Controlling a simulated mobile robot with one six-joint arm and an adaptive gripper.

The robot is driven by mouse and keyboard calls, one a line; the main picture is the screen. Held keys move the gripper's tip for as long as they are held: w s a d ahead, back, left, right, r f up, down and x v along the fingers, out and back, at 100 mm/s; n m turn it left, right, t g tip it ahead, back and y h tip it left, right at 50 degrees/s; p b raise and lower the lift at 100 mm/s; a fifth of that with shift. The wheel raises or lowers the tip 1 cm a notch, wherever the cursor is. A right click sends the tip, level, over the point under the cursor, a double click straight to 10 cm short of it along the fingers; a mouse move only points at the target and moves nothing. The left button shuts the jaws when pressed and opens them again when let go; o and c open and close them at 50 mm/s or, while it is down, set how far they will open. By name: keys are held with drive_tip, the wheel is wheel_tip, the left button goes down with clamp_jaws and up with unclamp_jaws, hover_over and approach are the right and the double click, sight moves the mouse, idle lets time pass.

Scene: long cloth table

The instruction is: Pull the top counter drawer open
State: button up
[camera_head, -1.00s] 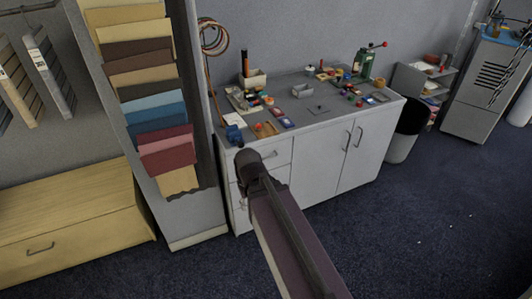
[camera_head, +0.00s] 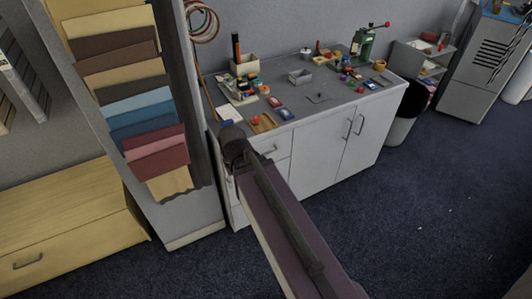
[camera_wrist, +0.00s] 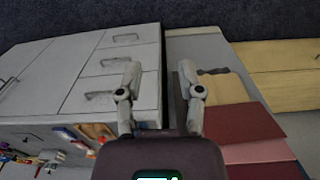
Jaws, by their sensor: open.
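The white counter (camera_head: 330,150) has a stack of drawers at its left end. The top counter drawer (camera_wrist: 125,95) is shut, and its bar handle (camera_wrist: 100,95) shows left of my fingers in the wrist view. In the head view the top drawer's handle (camera_head: 267,150) shows just right of my arm's end. My gripper (camera_wrist: 160,76) is open and empty, its fingers spread wide. The left finger overlaps the drawer front's edge in the picture; the right one overlaps the swatch stand. Neither is around the handle. In the head view my arm hides part of the drawers.
Two lower drawers (camera_wrist: 128,37) are shut. A swatch stand (camera_head: 190,222) stands close left of the counter. The countertop (camera_head: 330,115) carries small tools and parts. A bin (camera_head: 405,120) stands at its right end. A wooden chest (camera_head: 60,220) is at left. Floor before the counter is clear.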

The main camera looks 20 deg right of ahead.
drive_tip(key=shift+a, duration=0.4)
drive_tip(key=w+d+f+m+t+y+b, duration=0.4)
drive_tip(key=w+d+f+y+b, duration=0.65)
drive_tip(key=b, duration=0.95)
drive_tip(key=w+d+f+m+t+b, duration=0.2)
drive_tip(key=d+f+b, duration=0.1)
drive_tip(key=d+b, duration=0.2)
drive_tip(key=w+d+f+m+t+y+b, duration=0.1)
drive_tip(key=d+f+b, duration=0.3)
drive_tip(key=d, duration=0.6)
drive_tip(key=w+d+f+m+t+y+b, duration=0.1)
drive_tip(key=w+d+f+m+t+b, duration=0.1)
drive_tip(key=d+b, duration=0.5)
drive_tip(key=shift+w+d+f+m+t+b, duration=0.25)
drive_tip(key=shift+w+f+m+t+b, duration=0.2)
drive_tip(key=shift+w+f+t, duration=0.4)
drive_tip(key=shift+w+a+r, duration=0.1)
drive_tip(key=shift+w+a, duration=0.05)
drive_tip(key=shift+w, duration=0.1)
